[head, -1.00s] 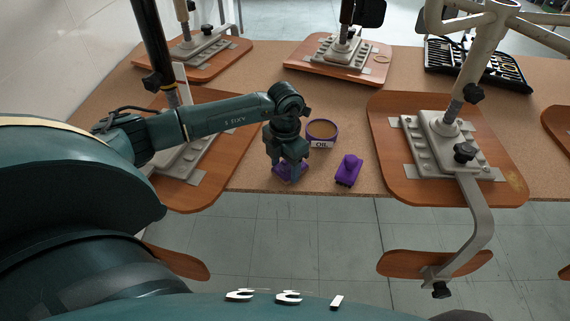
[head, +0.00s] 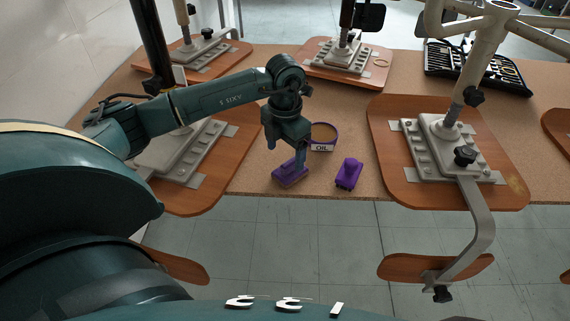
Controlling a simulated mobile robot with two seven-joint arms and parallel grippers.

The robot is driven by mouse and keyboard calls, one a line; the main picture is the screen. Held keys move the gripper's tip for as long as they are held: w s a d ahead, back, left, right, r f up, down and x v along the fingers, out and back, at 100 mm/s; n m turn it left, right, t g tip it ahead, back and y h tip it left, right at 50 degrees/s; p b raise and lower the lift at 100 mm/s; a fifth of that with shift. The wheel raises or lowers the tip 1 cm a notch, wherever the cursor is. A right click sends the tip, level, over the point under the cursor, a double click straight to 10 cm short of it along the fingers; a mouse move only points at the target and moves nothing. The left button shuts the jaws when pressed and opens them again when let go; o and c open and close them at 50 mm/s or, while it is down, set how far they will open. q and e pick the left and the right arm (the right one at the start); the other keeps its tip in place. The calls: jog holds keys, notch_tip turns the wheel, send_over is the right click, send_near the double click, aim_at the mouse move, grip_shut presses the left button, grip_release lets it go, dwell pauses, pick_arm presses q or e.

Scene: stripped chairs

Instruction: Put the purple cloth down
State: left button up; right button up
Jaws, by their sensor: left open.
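The purple cloth (head: 290,177) lies on the cork-brown tabletop near its front edge, in the head view. My left gripper (head: 291,161) is just above it, pointing down, with its jaws open. One finger overlaps the cloth in the picture, and I cannot tell whether it still touches. Part of the cloth is hidden behind the finger. My right gripper is not in view.
A purple block-like item (head: 348,174) sits right of the cloth. Stripped chairs with wooden seats (head: 400,171) flank this area. A black tool case (head: 477,68) lies at the back right. The table's front edge is close.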

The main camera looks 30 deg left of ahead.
aim_at(286, 165)
pick_arm(q)
notch_tip(286, 165, up, 6)
jog(key=s+d+f+m+g+h, duration=0.1)
jog(key=s+d+f+h, duration=0.15)
jog(key=d, duration=0.35)
jog(key=s+d+f+h, duration=0.1)
jog(key=s+d+h, duration=0.15)
jog(key=d, duration=0.45)
jog(key=s+d+f+m+g+h, duration=0.1)
jog(key=d+f+h, duration=0.1)
jog(key=d+h, duration=0.3)
jog(key=s+d+r+n+t+h, duration=0.45)
jog(key=d+r+n+h, duration=0.35)
jog(key=d+h, duration=0.25)
jog(key=w+a+f+n+t+y, duration=0.1)
jog(key=a+f+n+t+y, duration=0.2)
jog(key=n+t+y, duration=0.5)
jog(key=w+a+f+n+t+y, duration=0.25)
jog(key=n+t, duration=0.35)
jog(key=n, duration=0.7)
jog(key=s+a+f+n+g+y, duration=0.2)
jog(key=s+f+n, duration=0.2)
jog(key=f, duration=0.3)
jog(key=s+a+f+n+g+y, duration=0.3)
jog(key=s+f+n, duration=0.1)
jog(key=s+f, duration=0.2)
jog(key=shift+f+n+y, duration=0.3)
jog(key=shift+f, duration=0.25)
